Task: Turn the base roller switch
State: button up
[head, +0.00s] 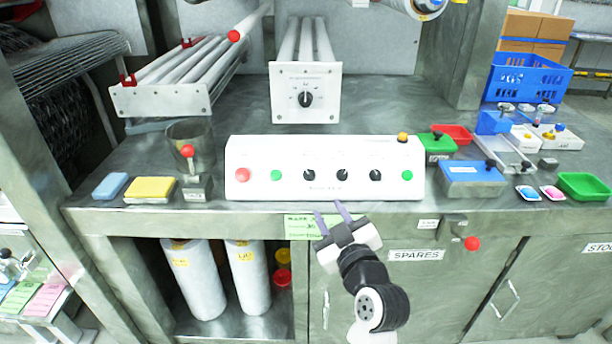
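A white control box (262,153) stands on the bench in the head view. Its front carries three black rotary switches: left (309,175), middle (342,175) and right (375,175). Their small labels are too small to read, so I cannot tell which is the base roller switch. Another black dial (305,99) sits on the white end plate of a roller unit (284,74) behind. My gripper (331,214) is in front of the bench edge, below the box. Its two fingers are apart with nothing seen between them, and touch no switch.
The box also has a red button (242,174), green buttons (277,175) and an orange knob (402,137). A metal pot (190,140) and yellow sponge (150,188) stand left. A blue box (470,175) and green tray (583,186) lie right. A red-knobbed lever (472,243) juts from the front.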

jog(key=p, duration=0.3)
send_near(310, 177)
jog(key=x, duration=0.7)
jog(key=shift+w+a+r, duration=0.1)
jog(key=shift+w+r, duration=0.05)
jog(key=shift+w+a+p, duration=0.2)
jog(key=shift+w+p, duration=0.1)
jog(key=shift+w, duration=0.35)
jog(key=shift+c, duration=0.4)
grip_shut()
